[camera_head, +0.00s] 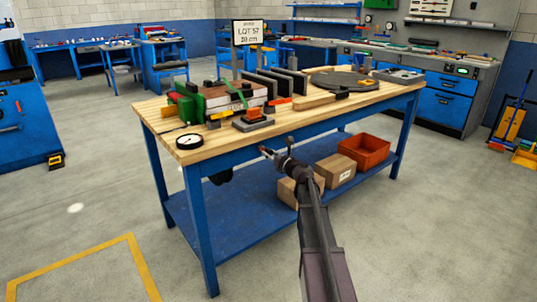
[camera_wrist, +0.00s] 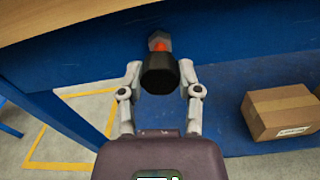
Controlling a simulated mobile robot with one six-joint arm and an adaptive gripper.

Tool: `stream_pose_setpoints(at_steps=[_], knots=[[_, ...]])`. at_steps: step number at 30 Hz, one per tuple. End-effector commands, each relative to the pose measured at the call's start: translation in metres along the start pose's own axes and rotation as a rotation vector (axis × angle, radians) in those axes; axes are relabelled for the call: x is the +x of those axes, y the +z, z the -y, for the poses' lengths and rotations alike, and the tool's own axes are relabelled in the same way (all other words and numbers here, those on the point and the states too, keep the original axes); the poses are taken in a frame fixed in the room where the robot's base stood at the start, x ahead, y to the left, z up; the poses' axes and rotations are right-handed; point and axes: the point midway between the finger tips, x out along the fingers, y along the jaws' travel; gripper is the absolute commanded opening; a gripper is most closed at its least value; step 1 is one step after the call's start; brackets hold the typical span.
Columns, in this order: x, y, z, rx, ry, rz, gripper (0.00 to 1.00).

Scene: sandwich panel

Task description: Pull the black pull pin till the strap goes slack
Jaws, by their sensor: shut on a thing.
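The black pull pin (camera_wrist: 159,82) shows in the wrist view as a dark cylinder between my two fingers, below the tabletop edge. An orange-red part on a grey fitting (camera_wrist: 158,42) shows just beyond it, against the blue bench frame. My gripper (camera_wrist: 160,74) is shut on the pin, one finger on each side. In the head view my gripper (camera_head: 267,153) is at the bench's front rail; the pin is too small to make out there. A sandwich panel (camera_head: 236,95) lies on the bench with green parts over it. I cannot tell whether the strap is taut or slack.
The wooden bench top (camera_head: 185,147) overhangs the grip. A round gauge (camera_head: 190,141) stands near its front left corner. On the lower shelf are cardboard boxes (camera_head: 334,169) and an orange bin (camera_head: 366,149). Open floor lies in front.

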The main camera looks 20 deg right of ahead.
Motion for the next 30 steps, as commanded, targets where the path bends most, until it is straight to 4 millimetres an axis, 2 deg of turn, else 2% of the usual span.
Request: stream_pose_setpoints(at_steps=[1,2,4,5,20,26,30], knots=[[-0.001,0.0,0.0,0.0,0.0,-0.001,0.0],[-0.001,0.0,0.0,0.0,0.0,-0.001,0.54],[-0.001,0.0,0.0,0.0,0.0,-0.001,0.74],[-0.001,0.0,0.0,0.0,0.0,-0.001,0.79],[-0.003,0.0,0.0,0.0,-0.001,0.0,0.79],[-0.018,0.0,-0.001,0.0,-0.001,0.0,0.79],[-0.036,0.0,-0.002,0.0,-0.001,0.0,0.79]])
